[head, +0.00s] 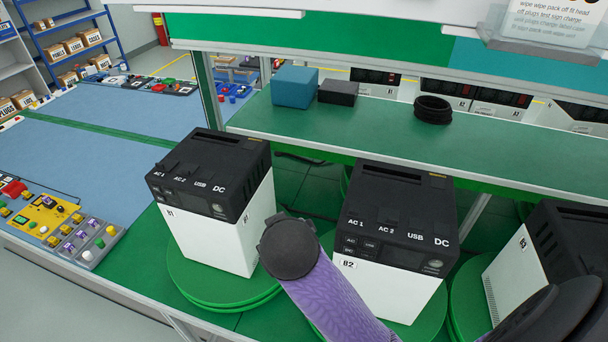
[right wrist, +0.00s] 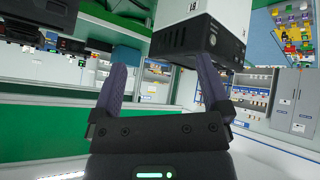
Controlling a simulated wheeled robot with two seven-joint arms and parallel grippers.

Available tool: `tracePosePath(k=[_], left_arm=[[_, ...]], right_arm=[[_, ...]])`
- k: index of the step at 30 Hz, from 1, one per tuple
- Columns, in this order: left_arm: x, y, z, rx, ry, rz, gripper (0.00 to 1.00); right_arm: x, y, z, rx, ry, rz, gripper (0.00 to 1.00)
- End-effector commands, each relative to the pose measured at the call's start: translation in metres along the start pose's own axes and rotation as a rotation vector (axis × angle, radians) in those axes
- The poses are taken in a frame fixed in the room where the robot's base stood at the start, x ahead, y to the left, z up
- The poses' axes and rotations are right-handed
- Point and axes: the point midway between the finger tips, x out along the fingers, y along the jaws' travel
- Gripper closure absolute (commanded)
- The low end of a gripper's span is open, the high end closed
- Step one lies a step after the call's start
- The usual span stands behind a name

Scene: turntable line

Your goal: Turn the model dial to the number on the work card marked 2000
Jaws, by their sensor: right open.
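A white work card (head: 555,18) hangs in a clear holder at the top right of the head view. Its upper part is cut off and I cannot see the number 2000 on it. I cannot make out the model dial in either view. A yellow control panel (head: 42,216) with several knobs and buttons lies at the left of the head view, too small to read. My right gripper (right wrist: 162,75) is open and empty in the right wrist view, its two purple fingers apart. A black and white unit (right wrist: 200,38) shows beyond the fingers. My left gripper is not in view.
Black-topped white units, B1 (head: 215,240), B2 (head: 380,290) and B3 (head: 515,275), stand on green turntables (head: 215,296). Behind them is a green shelf (head: 360,130) with a teal block (head: 295,87), a dark box (head: 338,92) and a black coil (head: 433,109).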

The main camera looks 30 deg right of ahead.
Motion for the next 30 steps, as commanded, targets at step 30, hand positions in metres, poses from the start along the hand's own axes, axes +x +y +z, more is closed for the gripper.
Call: tracePosePath(k=[30], left_arm=[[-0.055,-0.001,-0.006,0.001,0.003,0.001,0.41]], right_arm=[[-0.205,0.186,-0.328,0.719,0.793,0.599,0.03]])
